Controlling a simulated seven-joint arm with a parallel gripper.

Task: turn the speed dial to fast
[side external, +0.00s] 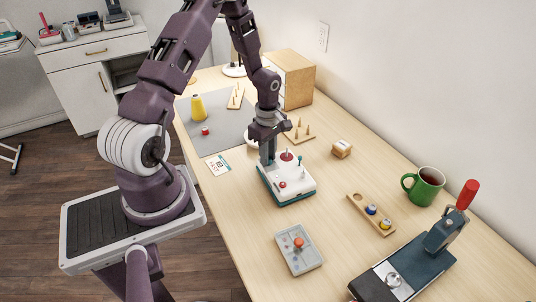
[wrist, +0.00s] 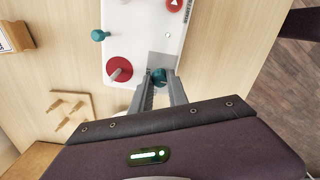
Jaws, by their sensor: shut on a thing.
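A small machine with a white top and teal base (side external: 292,186) stands on the wooden table. In the wrist view its white top (wrist: 146,38) carries a red disc with a pin (wrist: 117,72), a teal-headed lever (wrist: 99,35) and a red button with a white triangle (wrist: 174,3). My gripper (wrist: 158,82) is shut on a round teal knob (wrist: 158,75), apparently the speed dial, beside the red disc at the edge of the top. The fingers hide most of the knob, and I cannot read its setting. In the side view my gripper (side external: 267,160) points down onto the machine.
A wooden peg board (side external: 299,133) and a small wooden block (side external: 342,149) are near the machine. A grey tray with a red knob (side external: 299,250), a bobbin holder (side external: 371,213) and a green mug (side external: 424,187) stand nearer the camera. A grey mat (side external: 222,132) lies behind.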

